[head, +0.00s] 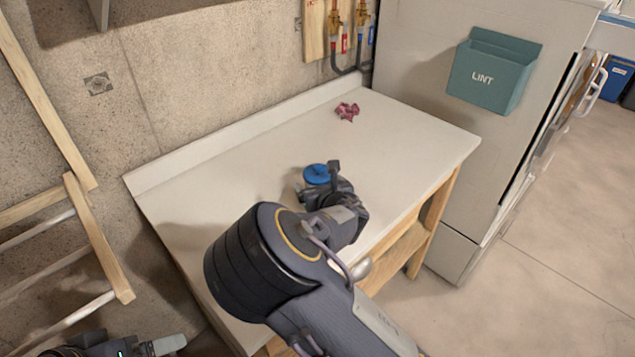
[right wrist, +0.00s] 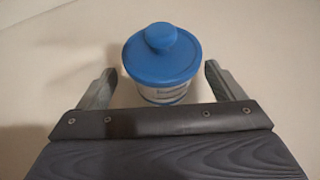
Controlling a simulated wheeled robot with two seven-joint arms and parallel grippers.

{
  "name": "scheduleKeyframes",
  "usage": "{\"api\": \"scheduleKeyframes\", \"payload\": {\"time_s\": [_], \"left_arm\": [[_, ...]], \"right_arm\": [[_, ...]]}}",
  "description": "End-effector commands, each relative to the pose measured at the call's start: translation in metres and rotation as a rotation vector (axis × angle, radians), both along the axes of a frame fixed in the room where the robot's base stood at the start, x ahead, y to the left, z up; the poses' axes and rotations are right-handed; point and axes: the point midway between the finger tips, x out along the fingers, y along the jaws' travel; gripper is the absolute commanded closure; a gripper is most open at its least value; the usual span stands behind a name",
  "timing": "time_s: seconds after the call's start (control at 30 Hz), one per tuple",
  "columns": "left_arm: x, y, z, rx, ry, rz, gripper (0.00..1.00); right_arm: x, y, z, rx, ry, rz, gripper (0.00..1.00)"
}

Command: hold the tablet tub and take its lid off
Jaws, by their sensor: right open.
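The tablet tub (right wrist: 163,93) stands upright on the white worktop, a pale tub with lettering on its side. Its blue lid (right wrist: 160,58) with a round knob is on top. In the head view the blue lid (head: 317,174) shows just beyond my right gripper, which hides most of the tub. My right gripper (right wrist: 160,78) is open, with one finger on each side of the tub and gaps between the fingers and the tub. My left gripper (head: 165,345) is at the bottom left of the head view, low and away from the worktop; its jaws are not clear.
The white worktop (head: 240,180) is mostly clear, with a crumpled dark pink cloth (head: 347,111) at the back. A teal lint bin (head: 490,75) hangs on the white appliance at the right. A wooden rack (head: 95,230) leans at the left.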

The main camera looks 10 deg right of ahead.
Motion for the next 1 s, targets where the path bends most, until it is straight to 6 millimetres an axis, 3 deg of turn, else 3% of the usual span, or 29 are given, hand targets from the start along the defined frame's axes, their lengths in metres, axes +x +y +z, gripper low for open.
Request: {"api": "scheduleKeyframes", "payload": {"time_s": [0.2,0.5,0.87,1.0], "left_arm": [[0.0,0.0,0.008,0.0,0.0,0.0,0.11],[0.0,0.0,0.008,0.0,0.0,0.0,0.11],[0.0,0.0,0.008,0.0,0.0,0.0,0.11],[0.0,0.0,0.008,0.0,0.0,0.0,0.11]], "right_arm": [[0.027,-0.001,-0.01,-0.001,0.0,0.0,0.11],[0.031,0.0,-0.013,0.0,0.0,0.0,0.13],[0.031,0.0,-0.013,0.0,-0.001,0.0,0.6],[0.031,0.0,-0.012,0.0,-0.001,0.001,0.6]]}}
